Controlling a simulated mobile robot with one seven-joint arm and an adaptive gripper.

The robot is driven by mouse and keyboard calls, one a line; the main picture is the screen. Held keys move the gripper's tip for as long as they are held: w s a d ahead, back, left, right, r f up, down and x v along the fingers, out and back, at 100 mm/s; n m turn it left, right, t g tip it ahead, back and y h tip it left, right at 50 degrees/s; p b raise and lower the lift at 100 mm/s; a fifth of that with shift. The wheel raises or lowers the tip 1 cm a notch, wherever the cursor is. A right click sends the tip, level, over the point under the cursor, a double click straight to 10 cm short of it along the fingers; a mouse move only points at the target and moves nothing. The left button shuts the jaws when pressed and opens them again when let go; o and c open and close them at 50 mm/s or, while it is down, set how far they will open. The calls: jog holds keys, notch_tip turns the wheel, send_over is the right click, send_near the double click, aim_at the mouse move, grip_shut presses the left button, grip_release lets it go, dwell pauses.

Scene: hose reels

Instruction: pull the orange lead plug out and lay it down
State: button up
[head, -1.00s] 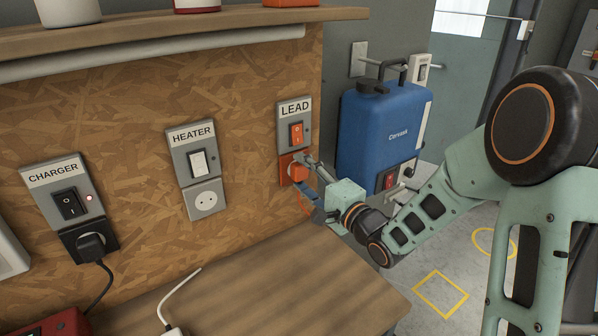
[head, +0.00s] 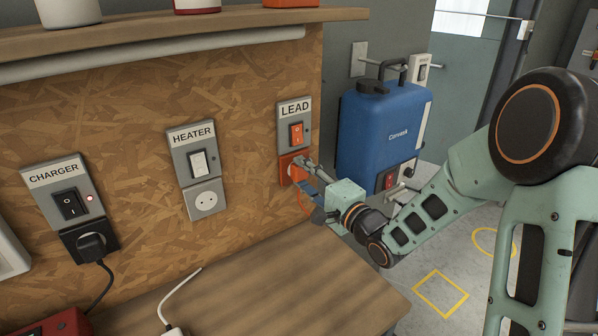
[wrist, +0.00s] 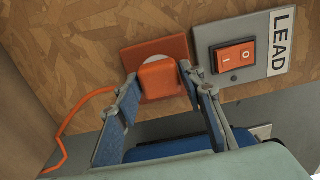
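The orange plug (wrist: 158,80) sits at the round face of the orange LEAD socket (wrist: 127,58), low on the chipboard wall. In the head view the socket (head: 284,166) is at the wall's right end, with the plug mostly hidden by my fingers. My gripper (wrist: 158,84) has its two blue-padded fingers on either side of the plug. Small gaps seem to show beside it, so the fingers look open around it. The orange lead (wrist: 63,130) loops away to the left in the wrist view. The LEAD rocker switch (head: 296,133) is orange, above the socket.
A wooden bench top (head: 260,285) lies below, mostly clear, with a white cable (head: 180,294) on it. The HEATER socket (head: 206,199) is empty. A black plug (head: 92,246) is in the CHARGER socket. A blue container (head: 385,130) stands close behind my gripper.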

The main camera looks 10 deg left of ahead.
grip_shut()
jog(key=shift+p+v, duration=0.4)
jog(key=shift+v, duration=2.6)
jog(key=w+d+r+m+t+h+p, duration=0.2)
jog(key=d+r+m+h+p, duration=0.1)
jog(key=d, duration=0.5)
jog(key=w+d+r+m+t+h+p, duration=0.2)
jog(key=d+r+m+h+p, duration=0.1)
jog(key=d+h, duration=0.3)
jog(key=w+d+r+m+t+h+p, duration=0.2)
jog(key=d+r+m+h+p, duration=0.1)
jog(key=d, duration=0.7)
jog(key=shift+w+d+r+m+h+p, duration=0.2)
jog(key=shift+w+r+m+h+p, duration=0.15)
jog(key=shift+r+h+p, duration=0.5)
